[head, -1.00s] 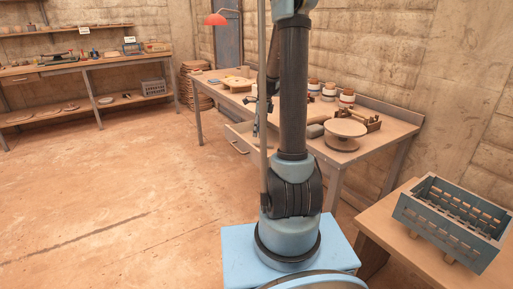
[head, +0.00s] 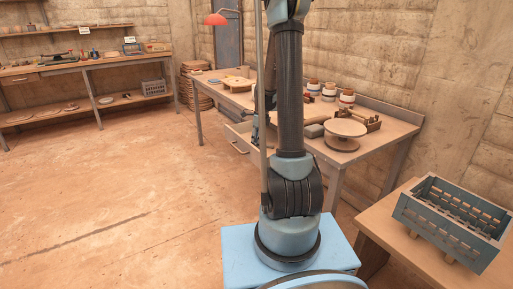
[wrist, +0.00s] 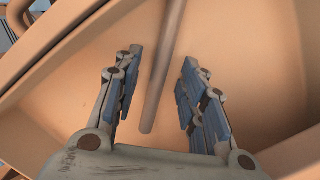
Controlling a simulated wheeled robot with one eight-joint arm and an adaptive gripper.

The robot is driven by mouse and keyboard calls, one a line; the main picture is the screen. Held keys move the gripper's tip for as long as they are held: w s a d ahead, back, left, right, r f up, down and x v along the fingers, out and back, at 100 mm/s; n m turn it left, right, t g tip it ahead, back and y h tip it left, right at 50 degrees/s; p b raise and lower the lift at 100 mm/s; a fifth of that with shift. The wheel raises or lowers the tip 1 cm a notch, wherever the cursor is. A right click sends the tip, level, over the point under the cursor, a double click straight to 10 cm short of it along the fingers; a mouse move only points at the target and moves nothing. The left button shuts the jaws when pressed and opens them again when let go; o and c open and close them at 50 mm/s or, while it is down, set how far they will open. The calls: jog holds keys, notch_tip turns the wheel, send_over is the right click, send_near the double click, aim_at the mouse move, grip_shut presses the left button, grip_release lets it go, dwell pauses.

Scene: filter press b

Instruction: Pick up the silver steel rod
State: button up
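The steel rod (wrist: 162,75) shows in the wrist view as a plain grey-brown bar. It lies on the floor of an open wooden drawer (wrist: 250,50), running from the top edge down between my fingers. My gripper (wrist: 162,62) is open, with one blue-padded finger on each side of the rod and a gap to it on both sides. How far the fingertips are above the drawer floor I cannot tell. In the head view the open drawer (head: 238,143) is under the middle workbench; my arm partly hides it, and the rod cannot be made out there.
The workbench (head: 386,137) carries a round turntable (head: 344,129), several jars (head: 330,92) and a board. A blue slatted crate (head: 452,222) stands on a table at right. The drawer walls stand close around my gripper. The floor at left is clear.

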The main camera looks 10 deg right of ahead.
grip_shut()
jog(key=shift+r, duration=0.15)
